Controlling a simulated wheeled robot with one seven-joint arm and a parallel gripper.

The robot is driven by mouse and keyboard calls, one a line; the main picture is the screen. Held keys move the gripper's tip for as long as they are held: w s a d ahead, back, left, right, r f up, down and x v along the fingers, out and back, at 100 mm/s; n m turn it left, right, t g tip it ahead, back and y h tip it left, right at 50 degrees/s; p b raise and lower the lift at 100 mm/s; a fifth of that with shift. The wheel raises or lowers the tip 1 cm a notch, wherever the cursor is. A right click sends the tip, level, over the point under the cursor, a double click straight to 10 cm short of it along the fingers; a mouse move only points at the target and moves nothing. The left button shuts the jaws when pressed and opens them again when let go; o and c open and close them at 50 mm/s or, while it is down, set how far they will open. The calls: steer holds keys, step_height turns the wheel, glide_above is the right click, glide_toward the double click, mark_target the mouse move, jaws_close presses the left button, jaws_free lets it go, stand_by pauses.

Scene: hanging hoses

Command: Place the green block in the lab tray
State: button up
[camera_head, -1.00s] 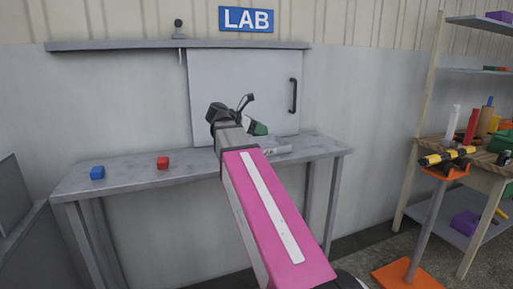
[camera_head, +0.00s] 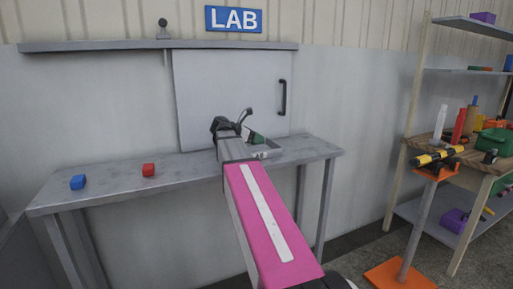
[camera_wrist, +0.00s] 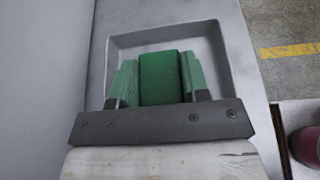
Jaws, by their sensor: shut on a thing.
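The green block (camera_wrist: 160,78) is held upright between the two green-padded fingers of my gripper (camera_wrist: 159,70). In the head view my gripper (camera_head: 256,138) is at the far right part of the grey bench, mostly hidden behind my wrist. The grey lab tray (camera_wrist: 167,39) lies under and around the block in the wrist view. A piece of its rim (camera_head: 268,153) shows right of my gripper in the head view. I cannot tell whether the block touches the tray floor.
A red block (camera_head: 148,170) and a blue block (camera_head: 78,182) sit on the left of the bench (camera_head: 190,173). A closed grey panel with a handle (camera_head: 282,98) stands behind. A cluttered shelf (camera_head: 440,170) and an orange-based stand (camera_head: 400,276) are at right.

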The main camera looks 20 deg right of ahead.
steer(key=shift+d+f, duration=0.1)
steer(key=shift+f, duration=1.95)
steer(key=shift+f, duration=0.15)
steer(key=o, duration=0.9)
steer(key=shift+o, duration=0.2)
steer(key=shift+a+r, duration=0.25)
steer(key=v, duration=1.1)
steer(key=shift+a+r, duration=0.15)
steer(key=shift+a, duration=0.05)
